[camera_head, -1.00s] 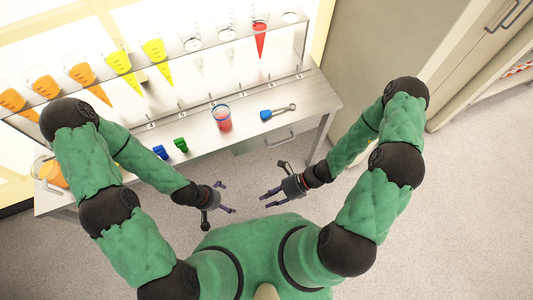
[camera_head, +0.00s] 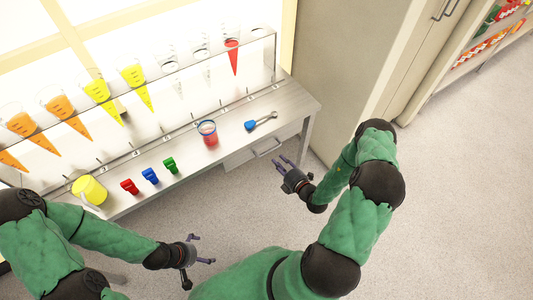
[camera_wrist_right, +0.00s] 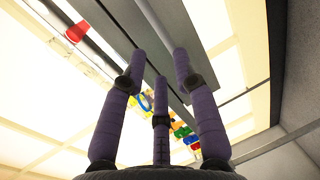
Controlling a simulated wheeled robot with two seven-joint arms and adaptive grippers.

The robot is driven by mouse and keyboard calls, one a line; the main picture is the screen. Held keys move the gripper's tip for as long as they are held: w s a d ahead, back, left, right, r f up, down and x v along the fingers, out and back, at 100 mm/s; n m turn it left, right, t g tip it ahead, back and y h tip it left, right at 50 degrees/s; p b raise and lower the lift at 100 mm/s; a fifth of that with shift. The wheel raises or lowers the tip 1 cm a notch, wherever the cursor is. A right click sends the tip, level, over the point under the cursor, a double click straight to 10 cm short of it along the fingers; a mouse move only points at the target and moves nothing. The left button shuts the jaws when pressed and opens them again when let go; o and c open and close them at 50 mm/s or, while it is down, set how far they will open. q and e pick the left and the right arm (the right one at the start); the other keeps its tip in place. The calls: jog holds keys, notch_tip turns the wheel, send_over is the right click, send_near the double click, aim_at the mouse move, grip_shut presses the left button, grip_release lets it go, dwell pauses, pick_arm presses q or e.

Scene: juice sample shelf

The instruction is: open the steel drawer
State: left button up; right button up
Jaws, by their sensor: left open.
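The steel drawer (camera_head: 240,155) is under the right part of the table top, and its front looks closed. Its bar handle (camera_head: 267,148) faces the open floor. My right gripper (camera_head: 283,160) is open and empty, just in front of and slightly right of the handle, with a small gap apparent. In the right wrist view its spread fingers (camera_wrist_right: 158,62) point toward grey metal surfaces and a pale bar; I cannot tell whether that bar is the handle. My left gripper (camera_head: 206,249) is open and empty, over the floor in front of the table.
On the table (camera_head: 296,103) stand a cup of red juice (camera_head: 208,136), a blue-headed scoop (camera_head: 262,121), red, blue and green clips (camera_head: 150,175) and a yellow jug (camera_head: 90,189). A rack (camera_head: 150,78) holds several cones. A tall cabinet (camera_head: 340,70) stands right; the floor is clear.

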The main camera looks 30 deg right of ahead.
aim_at(269, 151)
jog(key=b+x, duration=0.2)
jog(key=x, duration=0.6)
jog(key=shift+w+a+f, duration=0.1)
jog(key=shift+w+a, duration=0.05)
jog(key=shift+w, duration=0.25)
grip_shut()
